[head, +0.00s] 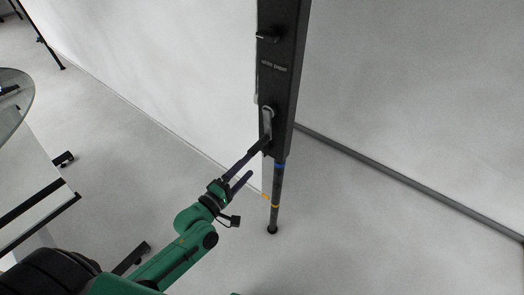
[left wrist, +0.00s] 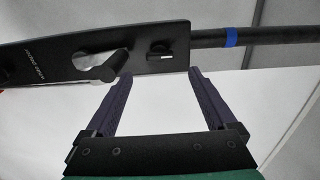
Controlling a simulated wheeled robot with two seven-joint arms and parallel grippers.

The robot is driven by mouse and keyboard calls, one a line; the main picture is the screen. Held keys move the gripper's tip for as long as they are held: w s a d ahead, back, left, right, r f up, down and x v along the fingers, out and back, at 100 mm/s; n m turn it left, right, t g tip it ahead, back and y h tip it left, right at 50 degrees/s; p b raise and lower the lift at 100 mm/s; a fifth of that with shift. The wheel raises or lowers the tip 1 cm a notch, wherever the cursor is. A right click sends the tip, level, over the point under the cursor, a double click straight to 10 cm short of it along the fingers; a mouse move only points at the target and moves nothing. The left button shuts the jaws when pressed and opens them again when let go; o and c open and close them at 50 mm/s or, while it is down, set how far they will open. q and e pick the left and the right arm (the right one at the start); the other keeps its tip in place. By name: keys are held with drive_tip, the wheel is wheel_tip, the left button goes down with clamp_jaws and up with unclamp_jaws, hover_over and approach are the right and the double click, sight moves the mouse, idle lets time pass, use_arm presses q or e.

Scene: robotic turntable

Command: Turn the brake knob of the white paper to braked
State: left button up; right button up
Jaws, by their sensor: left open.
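A dark upright post housing (head: 281,85) carries a small label that reads "white paper" in the head view. A grey lever-like knob (head: 268,122) is low on its face; it also shows in the left wrist view (left wrist: 103,68), beside a pale round part. I cannot read whether it is set to braked. My left gripper (head: 257,158) is open, its two dark fingers pointing at the housing's lower end. One fingertip is close to the area just below the lever; I cannot tell if it touches. Nothing is between the fingers. My right gripper is out of view.
A small black knob (head: 268,35) sticks out higher on the housing. A small black fitting (left wrist: 160,56) is near its lower end. A thin leg with a blue band (head: 282,165) runs to the floor. White backdrop walls stand behind; a glass round top (head: 14,95) is at left.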

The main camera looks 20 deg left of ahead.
sight(263, 152)
use_arm(q)
drive_tip(key=x, duration=0.8)
drive_tip(key=shift+d, duration=0.1)
drive_tip(key=shift+s, duration=0.1)
drive_tip(key=c, duration=1.4)
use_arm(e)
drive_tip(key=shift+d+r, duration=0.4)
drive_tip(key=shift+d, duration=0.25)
use_arm(q)
drive_tip(key=shift+m+p, duration=0.3)
drive_tip(key=shift+m, duration=0.1)
drive_tip(key=m, duration=0.3)
drive_tip(key=m+p, duration=0.1)
drive_tip(key=m, duration=0.9)
drive_tip(key=shift+m, duration=2.1)
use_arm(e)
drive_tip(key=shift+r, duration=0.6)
